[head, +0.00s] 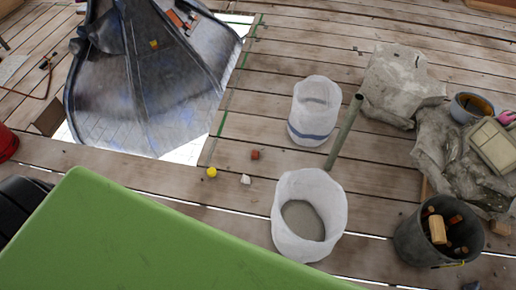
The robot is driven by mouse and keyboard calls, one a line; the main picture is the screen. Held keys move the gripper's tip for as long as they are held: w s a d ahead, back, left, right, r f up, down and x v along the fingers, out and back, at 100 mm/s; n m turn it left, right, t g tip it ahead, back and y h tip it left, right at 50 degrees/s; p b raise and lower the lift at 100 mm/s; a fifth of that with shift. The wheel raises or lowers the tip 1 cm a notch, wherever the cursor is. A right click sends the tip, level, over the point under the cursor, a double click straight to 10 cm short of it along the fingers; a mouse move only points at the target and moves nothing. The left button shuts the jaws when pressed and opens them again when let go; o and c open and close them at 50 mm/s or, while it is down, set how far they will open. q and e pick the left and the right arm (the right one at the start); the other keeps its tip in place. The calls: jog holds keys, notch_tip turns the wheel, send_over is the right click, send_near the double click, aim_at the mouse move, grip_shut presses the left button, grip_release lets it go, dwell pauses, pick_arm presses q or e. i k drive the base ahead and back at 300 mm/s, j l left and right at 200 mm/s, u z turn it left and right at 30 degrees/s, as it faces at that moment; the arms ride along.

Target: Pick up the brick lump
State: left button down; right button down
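A small reddish-brown lump, which looks like the brick lump (255,154), lies on the wooden planks near the middle of the head view. A yellow ball-like piece (212,172) and a small white lump (246,180) lie close to it, apart from it. Neither of my grippers shows in the head view, so their state is hidden.
A white sack (283,236) of grey material stands in front, another white sack (306,130) behind. A greenish pole (345,130) leans nearby. A dark bucket (408,241) holds pieces at right. The dark spire (150,100) rises through a deck opening at left.

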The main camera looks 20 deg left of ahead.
aim_at(255, 154)
jog(key=j+u, duration=0.2)
jog(key=u, duration=0.25)
jog(key=j+u, duration=0.2)
jog(key=u, duration=0.25)
jog(key=j+u, duration=0.2)
jog(key=u, duration=0.25)
jog(key=i+j+u, duration=0.2)
jog(key=i+j, duration=0.2)
jog(key=i+j+u, duration=0.2)
jog(key=i, duration=0.3)
jog(key=i+j+u, duration=0.2)
jog(key=i+j, duration=0.2)
jog(key=i+z, duration=0.3)
jog(key=i, duration=0.2)
jog(key=i+j+z, duration=0.35)
jog(key=i+z, duration=0.2)
jog(key=z, duration=0.2)
jog(key=i+z, duration=0.15)
jog(key=z, duration=0.3)
jog(key=i+j+z, duration=0.15)
jog(key=z, duration=0.25)
jog(key=i+j+z, duration=0.1)
jog(key=z, duration=0.35)
jog(key=i+j+z, duration=0.1)
jog(key=j+z, duration=0.3)
jog(key=l, duration=0.1)
